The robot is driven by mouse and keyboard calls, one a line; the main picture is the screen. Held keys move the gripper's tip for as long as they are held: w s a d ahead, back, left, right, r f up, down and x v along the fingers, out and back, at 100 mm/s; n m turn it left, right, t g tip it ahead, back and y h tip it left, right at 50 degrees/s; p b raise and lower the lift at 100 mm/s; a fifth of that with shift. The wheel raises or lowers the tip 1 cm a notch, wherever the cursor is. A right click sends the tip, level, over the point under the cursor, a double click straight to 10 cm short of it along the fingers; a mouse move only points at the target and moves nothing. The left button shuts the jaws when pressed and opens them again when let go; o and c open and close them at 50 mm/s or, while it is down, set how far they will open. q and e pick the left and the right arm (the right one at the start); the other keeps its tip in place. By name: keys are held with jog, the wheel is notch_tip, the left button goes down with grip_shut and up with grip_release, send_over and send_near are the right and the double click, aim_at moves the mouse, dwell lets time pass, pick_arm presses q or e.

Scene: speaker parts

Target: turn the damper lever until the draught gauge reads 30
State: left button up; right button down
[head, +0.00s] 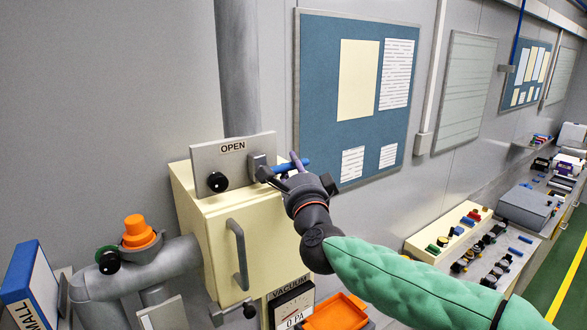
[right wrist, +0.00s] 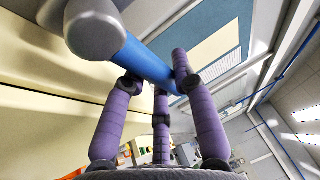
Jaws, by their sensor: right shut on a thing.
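The damper lever (head: 292,165) is a blue bar on a grey pivot, at the right end of a grey plate marked OPEN (head: 232,152). In the head view it points right, roughly level. My right gripper (head: 287,170) is shut on the lever, its purple fingers partly hidden behind the wrist. In the right wrist view the blue lever (right wrist: 148,66) runs from a thick grey hub (right wrist: 95,28) in among the three purple fingers. The gauge marked VACUUM (head: 291,302) is low in the head view and shows "0 PA"; its lower part is cut off. My left gripper is out of view.
The plate sits on a cream cabinet (head: 205,235) with a grey handle (head: 238,255). A black knob (head: 217,182) is left of the lever. An orange tray (head: 338,312) lies below my right arm. An orange-capped pipe (head: 138,232) stands at left. A blue noticeboard (head: 325,95) hangs behind.

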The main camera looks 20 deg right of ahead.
jog(key=r+n+y+b, duration=0.1)
jog(key=n+b, duration=0.2)
jog(key=r+n+t+y+b, duration=0.1)
jog(key=n+b, duration=0.2)
jog(key=b, duration=0.1)
jog(key=a+r+n+t+y+b, duration=0.1)
jog(key=n+y+b, duration=0.1)
jog(key=n+b, duration=0.1)
jog(key=shift+s+r+n+b, duration=0.15)
jog(key=shift+r+n+b, duration=0.15)
jog(key=shift+r+b, duration=0.1)
jog(key=shift+s+a+r+n+y+b, duration=0.15)
jog(key=shift+r+n+y+b, duration=0.15)
jog(key=shift+n+b, duration=0.2)
jog(key=shift+w+a+r+n+y+b, duration=0.1)
jog(key=shift+r+n+y+b, duration=0.05)
jog(key=shift+n+y+b, duration=0.3)
jog(key=c, duration=1)
grip_release()
jog(key=shift+o, duration=0.2)
jog(key=shift+s, duration=0.15)
jog(key=v, duration=1.1)
jog(key=shift+s+f, duration=0.2)
jog(key=shift+s, duration=0.1)
